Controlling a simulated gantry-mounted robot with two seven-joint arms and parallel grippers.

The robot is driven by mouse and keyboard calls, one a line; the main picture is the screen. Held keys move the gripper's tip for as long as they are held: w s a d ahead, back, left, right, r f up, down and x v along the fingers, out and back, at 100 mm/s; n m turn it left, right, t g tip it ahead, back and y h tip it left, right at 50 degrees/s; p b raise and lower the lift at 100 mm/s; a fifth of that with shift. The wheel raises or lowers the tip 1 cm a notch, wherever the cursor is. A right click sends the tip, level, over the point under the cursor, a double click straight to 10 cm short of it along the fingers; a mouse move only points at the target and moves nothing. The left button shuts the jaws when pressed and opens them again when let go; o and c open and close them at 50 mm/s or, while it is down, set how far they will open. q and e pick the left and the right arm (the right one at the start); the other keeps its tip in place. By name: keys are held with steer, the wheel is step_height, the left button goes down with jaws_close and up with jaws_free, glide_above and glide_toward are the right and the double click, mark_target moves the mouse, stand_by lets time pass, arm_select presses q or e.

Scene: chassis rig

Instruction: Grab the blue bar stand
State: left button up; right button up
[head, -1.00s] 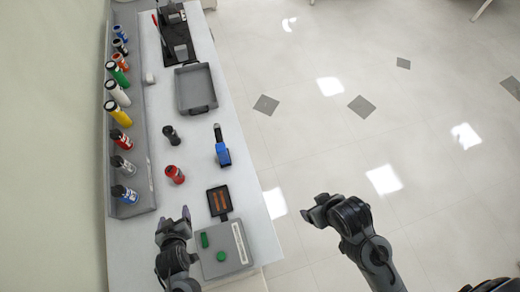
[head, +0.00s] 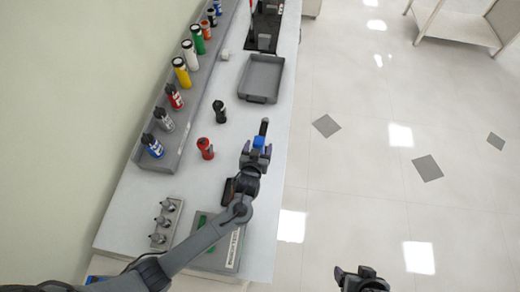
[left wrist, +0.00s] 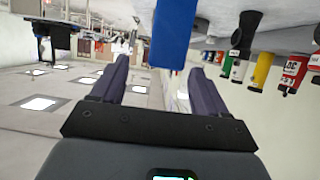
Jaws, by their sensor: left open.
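The blue bar stand (head: 259,142) is on the white bench near its right edge, with its dark bar (head: 264,127) pointing away from me. My left gripper (head: 254,156) is right at its near side and hides part of it in the head view. In the left wrist view the blue stand (left wrist: 175,35) shows just beyond and between the spread fingers of my left gripper (left wrist: 160,66). The fingers are open, with no grip on it visible. My right gripper (head: 360,276) is at the bottom, over the floor beyond the bench.
A red bottle (head: 205,148) and a black bottle (head: 219,112) stand left of the stand. A grey tray (head: 261,78) lies farther back. A grey shelf (head: 196,107) with several bottles runs along the wall. Small grey fixtures (head: 166,222) sit at the near left.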

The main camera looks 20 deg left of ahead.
mark_target(259, 142)
arm_select(q)
steer(key=shift+a+x, duration=0.15)
steer(key=shift+x, duration=1.2)
steer(key=shift+a+x, duration=0.1)
steer(key=shift+x, duration=1.3)
steer(key=shift+s, duration=0.1)
jaws_close()
steer(key=shift+r, duration=0.1)
